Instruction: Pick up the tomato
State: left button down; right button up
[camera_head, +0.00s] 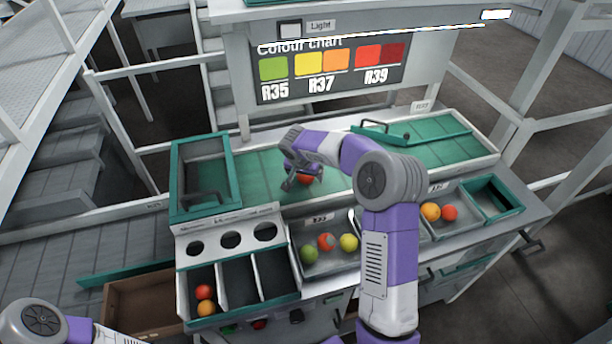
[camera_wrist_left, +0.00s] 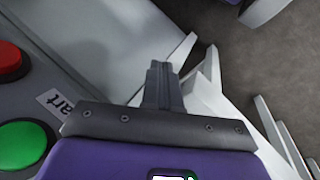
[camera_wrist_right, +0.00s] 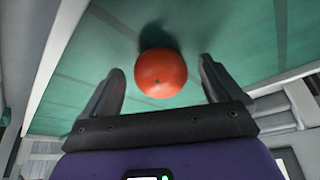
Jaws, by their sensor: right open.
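A red-orange tomato (camera_wrist_right: 161,74) lies on the green belt surface (camera_wrist_right: 235,35) in the right wrist view. It sits between and just beyond the two fingertips of my right gripper (camera_wrist_right: 160,82), which is open and empty. In the head view the same tomato (camera_head: 305,179) is partly hidden by my right gripper (camera_head: 302,180), which hangs over the green surface. My left gripper (camera_wrist_left: 163,75) shows in the left wrist view with its fingers together and nothing between them. In the head view the left gripper is out of frame.
A tray with several tomatoes (camera_head: 326,242) stands in front of the belt, with a divided bin (camera_head: 240,283) at its left. A green-rimmed tray (camera_head: 203,178) is left of my right gripper. Red (camera_wrist_left: 8,58) and green (camera_wrist_left: 22,143) buttons lie beside my left gripper.

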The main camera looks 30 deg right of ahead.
jog(key=c, duration=0.8)
jog(key=shift+r, duration=0.1)
jog(key=shift+c, duration=0.2)
